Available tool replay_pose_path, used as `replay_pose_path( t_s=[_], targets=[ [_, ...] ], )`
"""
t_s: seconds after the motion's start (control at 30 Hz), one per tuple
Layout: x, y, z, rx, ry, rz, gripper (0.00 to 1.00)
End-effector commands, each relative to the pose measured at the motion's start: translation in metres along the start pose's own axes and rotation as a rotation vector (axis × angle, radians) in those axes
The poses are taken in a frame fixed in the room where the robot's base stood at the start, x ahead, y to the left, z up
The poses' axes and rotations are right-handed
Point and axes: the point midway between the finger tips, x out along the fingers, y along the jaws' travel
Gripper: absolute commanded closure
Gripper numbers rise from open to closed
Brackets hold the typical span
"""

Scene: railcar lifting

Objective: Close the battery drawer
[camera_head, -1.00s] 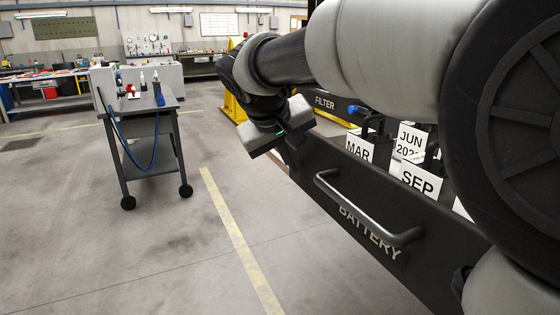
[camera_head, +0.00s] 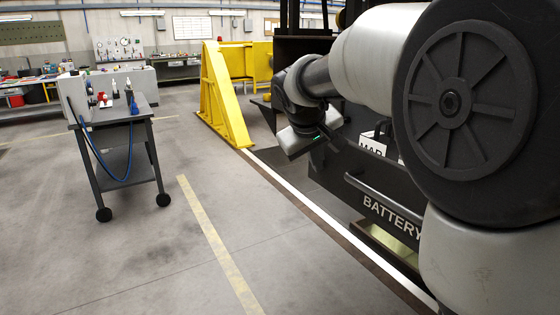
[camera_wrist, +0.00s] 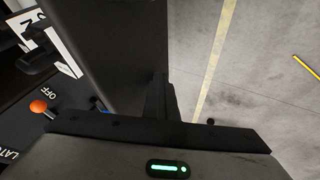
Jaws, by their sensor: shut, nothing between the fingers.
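The battery drawer (camera_head: 350,168) is at the right in the head view, with a dark front, a long bar handle (camera_head: 385,194) and white BATTERY lettering. White date cards (camera_head: 371,143) stand behind its front; one reads MAR. My arm hides the right part of the drawer. My gripper (camera_head: 330,142) is at the far end of the drawer front, apart from the handle. Its fingers are shut and empty. In the wrist view the dark drawer panel (camera_wrist: 110,45) lies just beyond my shut fingers (camera_wrist: 160,98); I cannot tell whether they touch it.
An orange-tipped lever (camera_wrist: 39,106) beside OFF lettering shows at the wrist view's left. A yellow stand (camera_head: 222,95) is beyond my gripper. A wheeled cart (camera_head: 120,150) stands at the left. The floor between cart and drawer is clear.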

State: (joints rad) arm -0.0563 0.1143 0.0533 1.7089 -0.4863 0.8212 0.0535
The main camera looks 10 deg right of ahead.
Motion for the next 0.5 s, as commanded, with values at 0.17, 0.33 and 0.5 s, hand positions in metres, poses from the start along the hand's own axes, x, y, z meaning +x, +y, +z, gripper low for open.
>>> replay_pose_path(
  t_s=[0.17,0.33,0.5],
  targets=[
    [0.015,0.034,0.0,0.004,-0.005,0.003,1.0],
    [0.03,0.063,0.0,0.004,-0.005,0.003,1.0],
    [0.044,0.092,0.0,0.003,-0.005,0.003,1.0]
  ],
)
